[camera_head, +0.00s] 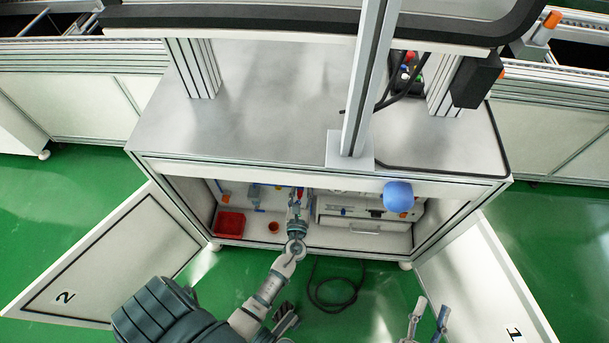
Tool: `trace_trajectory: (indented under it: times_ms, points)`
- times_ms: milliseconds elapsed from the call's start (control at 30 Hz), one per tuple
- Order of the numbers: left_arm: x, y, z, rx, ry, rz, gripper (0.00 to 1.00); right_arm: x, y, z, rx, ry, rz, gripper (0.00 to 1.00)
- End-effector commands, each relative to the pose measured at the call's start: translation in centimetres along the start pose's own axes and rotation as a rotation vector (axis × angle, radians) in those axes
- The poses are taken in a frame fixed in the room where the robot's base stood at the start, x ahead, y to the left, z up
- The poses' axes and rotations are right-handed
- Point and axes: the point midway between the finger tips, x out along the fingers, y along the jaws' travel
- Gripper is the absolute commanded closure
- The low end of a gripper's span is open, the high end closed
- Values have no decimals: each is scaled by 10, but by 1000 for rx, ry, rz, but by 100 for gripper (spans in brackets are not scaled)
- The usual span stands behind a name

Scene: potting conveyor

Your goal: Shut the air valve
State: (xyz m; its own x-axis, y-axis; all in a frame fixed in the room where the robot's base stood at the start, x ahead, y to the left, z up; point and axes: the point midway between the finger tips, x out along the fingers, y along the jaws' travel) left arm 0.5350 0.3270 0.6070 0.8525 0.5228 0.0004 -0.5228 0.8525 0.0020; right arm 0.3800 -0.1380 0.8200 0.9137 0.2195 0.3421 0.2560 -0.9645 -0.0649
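My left arm reaches from the bottom into the open cabinet, and its gripper (298,201) is at the middle of the opening. A small red part (299,192) shows at the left gripper's fingertips. It may be the air valve's handle, but it is too small to be sure. I cannot tell whether the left fingers are closed on it. My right gripper (431,309) is at the bottom right, in front of the cabinet, its two fingers apart and empty. The arm and gripper hide part of the cabinet's inside.
The cabinet's left door (105,262) and right door (485,285) stand open. Inside are a red bin (230,224), a small orange-brown pot (273,227) and a white drawer unit (350,224). A blue rounded object (398,195) is at the front right. A black cable (336,302) lies on the green floor.

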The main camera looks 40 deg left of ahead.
Motion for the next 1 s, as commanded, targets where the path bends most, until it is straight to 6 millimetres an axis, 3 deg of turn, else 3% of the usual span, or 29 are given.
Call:
trace_trajectory:
  times_ms: [100, 300, 700, 867, 1000]
  points:
    - [26, 0, -1, 1, -1, 1, 59, -1, -1, -4, 3, 45, -1, 60]
    - [53, 1, -2, 0, 1, 0, 59, -2, -2, -14, 7, 110, -3, 60]
    - [60, 1, 0, -1, 0, 0, 59, -1, -2, -16, 9, 131, -4, 60]
    - [60, 1, 0, -1, 1, 0, 99, -1, -2, -16, 8, 130, -4, 60]
    - [60, 0, 0, -1, 1, -1, 100, -1, -2, -16, 8, 130, -3, 60]
